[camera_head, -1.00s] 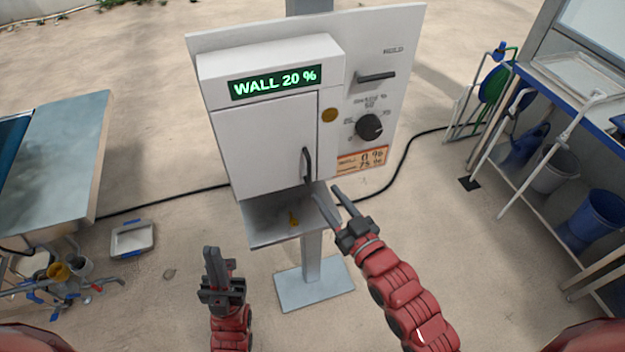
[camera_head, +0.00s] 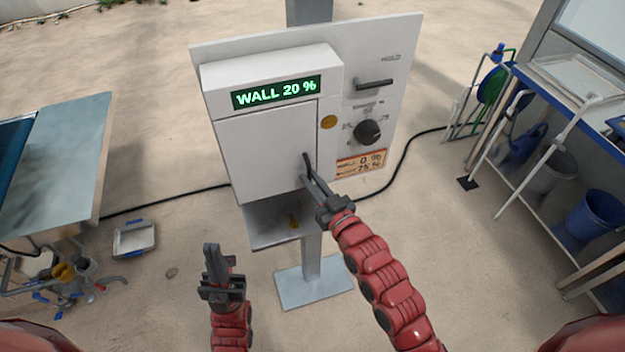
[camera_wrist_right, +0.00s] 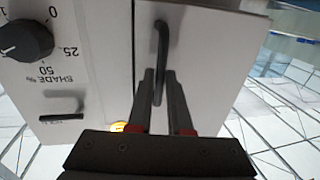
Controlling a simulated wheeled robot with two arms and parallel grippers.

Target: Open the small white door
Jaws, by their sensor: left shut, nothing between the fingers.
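The small white door (camera_head: 262,150) is the closed front panel of the white box, under the green display. Its dark upright handle (camera_head: 307,163) is at the door's lower right edge. My right gripper (camera_head: 308,182) is at the handle's lower part. In the right wrist view the open fingers (camera_wrist_right: 162,90) stand apart, with the lower end of the handle (camera_wrist_right: 160,45) between them. I cannot tell whether either finger touches it. My left gripper (camera_head: 210,250) is shut and empty, low in front of the box, apart from the door.
Beside the door are a dark knob (camera_head: 369,132), a horizontal handle (camera_head: 374,84) and a yellow button (camera_head: 329,122). A metal tray (camera_head: 270,230) sits beneath the door. A table (camera_head: 60,155) stands left; a blue-edged rack (camera_head: 560,105) stands right.

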